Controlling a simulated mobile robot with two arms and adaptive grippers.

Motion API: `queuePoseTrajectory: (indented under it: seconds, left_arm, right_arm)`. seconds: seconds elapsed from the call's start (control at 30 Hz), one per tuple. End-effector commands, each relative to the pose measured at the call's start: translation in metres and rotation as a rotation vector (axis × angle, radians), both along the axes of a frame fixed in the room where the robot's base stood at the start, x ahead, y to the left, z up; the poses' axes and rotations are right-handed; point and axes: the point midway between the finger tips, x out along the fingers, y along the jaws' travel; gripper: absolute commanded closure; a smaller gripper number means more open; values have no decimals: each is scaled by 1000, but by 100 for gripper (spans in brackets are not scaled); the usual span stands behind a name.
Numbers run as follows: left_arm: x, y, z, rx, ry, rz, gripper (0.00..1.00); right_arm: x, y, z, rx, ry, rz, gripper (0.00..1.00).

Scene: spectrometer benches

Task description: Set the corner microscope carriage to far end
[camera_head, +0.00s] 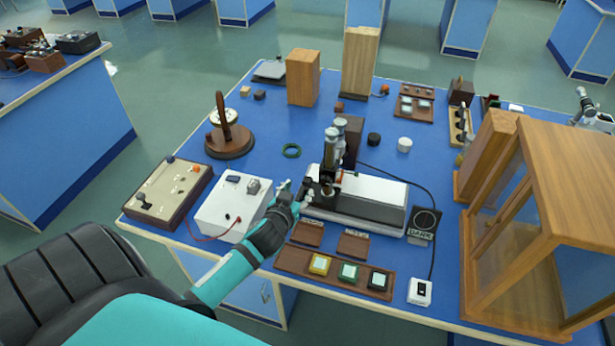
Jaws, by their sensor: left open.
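The travelling microscope stands near the middle of the blue bench, on a long white and grey base (375,200). My left arm comes in from the lower left. My right gripper is not in view.
A white box (222,210) stands just left of the gripper. A wooden tray (290,262) with several coloured blocks lies in front. A dark sign (424,222) stands at the base's right end. A glazed wooden case (545,170) fills the bench's right side.

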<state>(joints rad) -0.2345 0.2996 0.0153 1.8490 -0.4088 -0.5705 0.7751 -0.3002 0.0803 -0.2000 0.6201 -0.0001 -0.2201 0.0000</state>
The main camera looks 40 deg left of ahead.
Motion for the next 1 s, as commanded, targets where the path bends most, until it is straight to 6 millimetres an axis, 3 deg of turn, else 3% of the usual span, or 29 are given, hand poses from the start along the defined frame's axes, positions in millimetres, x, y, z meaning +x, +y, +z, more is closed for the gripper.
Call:
queuePoseTrajectory:
  seconds: [0.2,0.5,0.97,1.0]
  left_arm:
    - [40,14,-15,1,0,1,52]
    - [77,26,-33,1,1,1,52]
    - [85,28,-38,-1,2,0,52]
    - [85,28,-38,-1,2,0,57]
  right_arm:
    - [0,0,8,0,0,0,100]
    - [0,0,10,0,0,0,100]
    - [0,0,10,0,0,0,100]
    - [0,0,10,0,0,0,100]
